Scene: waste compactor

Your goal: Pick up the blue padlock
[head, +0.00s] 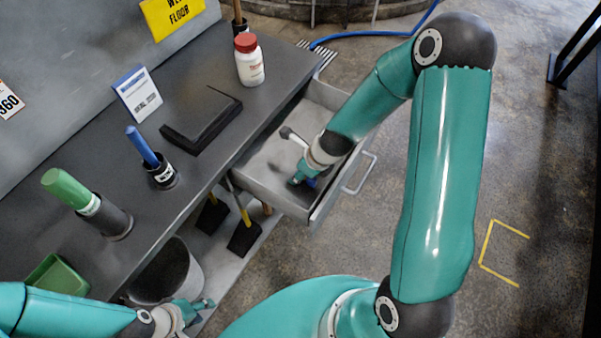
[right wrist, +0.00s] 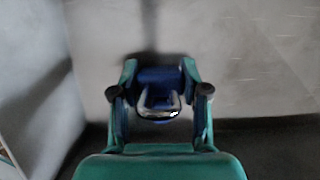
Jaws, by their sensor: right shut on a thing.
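The blue padlock (right wrist: 158,77) with its silver shackle sits between the two fingers of my right gripper (right wrist: 159,92) in the right wrist view. The gripper is shut on its body, and the shackle points toward the camera. In the head view, my right gripper (head: 302,181) is low inside the open drawer (head: 262,166), and only a small blue part of the padlock (head: 311,182) shows beside it. I cannot tell whether the padlock touches the drawer floor. My left gripper (head: 205,304) is at the lower left, beside the bench; its finger opening is unclear.
The dark bench (head: 215,130) holds a white bottle with a red cap (head: 249,62), a black flat case (head: 202,120), a blue-handled tool (head: 142,147) and a green-handled one (head: 70,189). Drawer walls surround my right gripper. Open floor lies right of the drawer.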

